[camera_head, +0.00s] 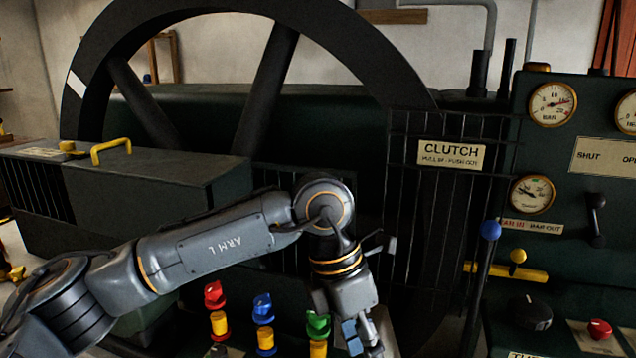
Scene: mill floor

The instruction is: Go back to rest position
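My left arm, marked ARM L, reaches in from the left across the front of the machine. My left gripper (362,345) points down at the bottom middle, with a blue pad on one finger. Its tips run near the bottom edge, so I cannot tell whether it is open or shut. It is just right of a green-topped knob (318,324) on a yellow stem; I cannot tell whether they touch. Nothing clearly shows in its grip. My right gripper is not in view.
A red-topped knob (214,295) and a blue-topped knob (262,308) stand left of the gripper. A blue-balled lever (490,230) rises on the right, before the gauge panel (560,130). A large flywheel (270,90) and a CLUTCH sign (450,154) are behind.

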